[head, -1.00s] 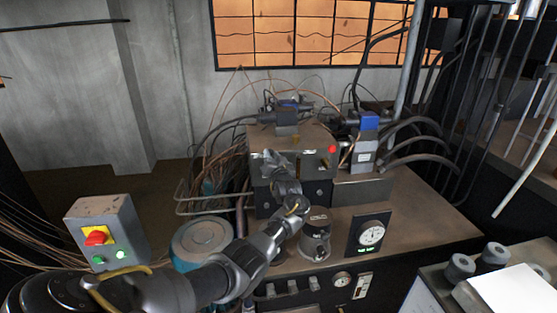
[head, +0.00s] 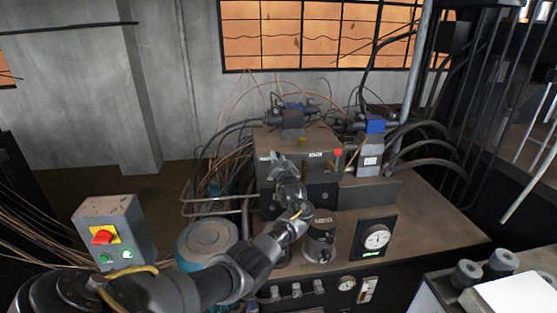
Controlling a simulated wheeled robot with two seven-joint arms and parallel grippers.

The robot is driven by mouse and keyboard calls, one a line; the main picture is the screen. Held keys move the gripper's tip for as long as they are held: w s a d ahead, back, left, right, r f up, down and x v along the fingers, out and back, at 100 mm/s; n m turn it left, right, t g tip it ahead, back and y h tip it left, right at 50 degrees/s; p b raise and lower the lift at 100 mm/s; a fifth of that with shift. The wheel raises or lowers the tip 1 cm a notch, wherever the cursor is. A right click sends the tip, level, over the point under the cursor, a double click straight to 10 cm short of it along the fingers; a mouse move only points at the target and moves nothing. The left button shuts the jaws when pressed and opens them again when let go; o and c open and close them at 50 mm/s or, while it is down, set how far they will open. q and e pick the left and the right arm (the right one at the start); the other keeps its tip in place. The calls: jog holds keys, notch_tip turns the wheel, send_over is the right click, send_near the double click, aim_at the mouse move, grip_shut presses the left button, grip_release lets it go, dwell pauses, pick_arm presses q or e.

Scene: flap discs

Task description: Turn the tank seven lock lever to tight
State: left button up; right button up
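My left arm comes in from the lower left. Its gripper (head: 277,158) is in front of the left part of the front face of a grey metal block (head: 320,167) on the machine bench. The fingers are small and dark, so I cannot tell whether they are open or shut, or whether they touch the block. The block carries small pale labels and a red knob (head: 338,153) at its right end. I cannot make out a lever marked tank seven; the arm hides part of the block's front. My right gripper is not in view.
A grey box with a red switch (head: 103,236) stands at left. A round teal-sided canister (head: 207,238), a dark cylinder (head: 320,243) and a gauge (head: 376,238) are around my forearm. Hoses and a blue-topped valve (head: 374,126) are at right. Bench top (head: 430,215) is clear at right.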

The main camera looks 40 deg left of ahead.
pick_arm(q)
jog(key=o, duration=0.3)
jog(key=shift+o, duration=0.2)
jog(key=b+v, duration=0.1)
jog(key=v, duration=0.9)
jog(key=shift+s+d+b, duration=0.15)
jog(key=shift+d+b, duration=0.1)
jog(key=shift+b, duration=0.15)
jog(key=shift+f, duration=0.1)
